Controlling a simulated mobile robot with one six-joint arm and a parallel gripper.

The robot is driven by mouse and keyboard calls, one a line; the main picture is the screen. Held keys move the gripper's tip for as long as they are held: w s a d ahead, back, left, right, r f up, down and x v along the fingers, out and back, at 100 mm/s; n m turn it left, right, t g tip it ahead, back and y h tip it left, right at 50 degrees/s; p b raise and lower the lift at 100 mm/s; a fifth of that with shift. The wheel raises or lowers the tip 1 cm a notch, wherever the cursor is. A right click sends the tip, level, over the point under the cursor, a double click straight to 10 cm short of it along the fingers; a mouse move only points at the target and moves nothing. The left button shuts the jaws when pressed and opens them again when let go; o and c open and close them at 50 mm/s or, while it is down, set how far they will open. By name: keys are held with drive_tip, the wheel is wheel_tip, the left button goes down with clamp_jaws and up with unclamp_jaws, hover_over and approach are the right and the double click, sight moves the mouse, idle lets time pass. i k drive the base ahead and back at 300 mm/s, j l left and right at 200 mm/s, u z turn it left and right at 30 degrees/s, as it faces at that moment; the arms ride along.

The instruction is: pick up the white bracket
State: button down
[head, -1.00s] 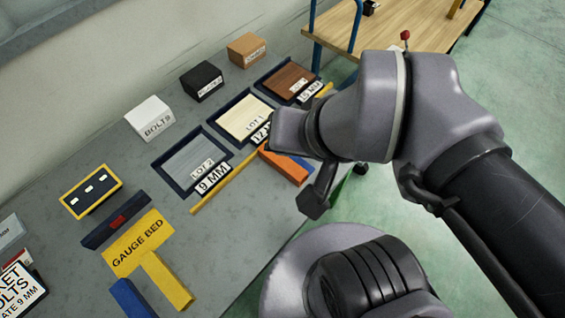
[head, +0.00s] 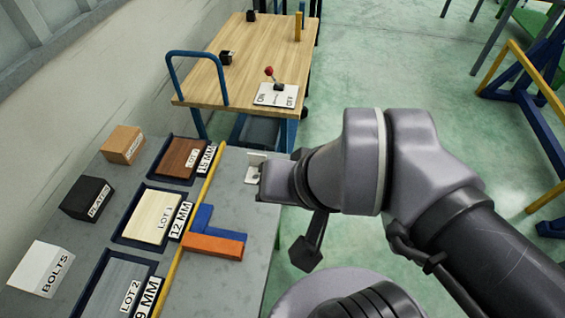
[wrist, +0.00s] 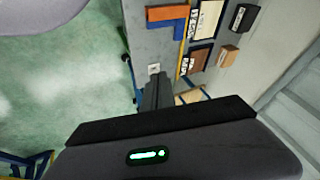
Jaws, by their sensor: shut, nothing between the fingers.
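The white bracket (head: 254,168) is a small light piece near the right edge of the grey bench, partly hidden behind my gripper in the head view. In the wrist view the white bracket (wrist: 154,68) shows small just beyond the fingertips, on the grey surface. My gripper (wrist: 158,78) is shut and empty. The fingers look apart from the bracket, but their height above the bench is hard to judge. In the head view my gripper's fingers are mostly hidden by my wrist.
An orange block (head: 212,246) and blue block (head: 203,215) lie beside a yellow strip (head: 186,232) on the bench. Trays for lot 1 (head: 121,237) and another lot (head: 153,175) stand left. A wooden-topped cart (head: 205,88) stands beyond the bench.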

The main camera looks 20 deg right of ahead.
sight(254, 160)
drive_tip(key=i+l+u, duration=0.1)
drive_tip(key=l, duration=0.25)
drive_tip(key=i+l, duration=0.35)
drive_tip(key=i+l+u, duration=0.15)
drive_tip(key=i+l, duration=0.25)
drive_tip(key=l, duration=0.3)
drive_tip(key=u, duration=0.05)
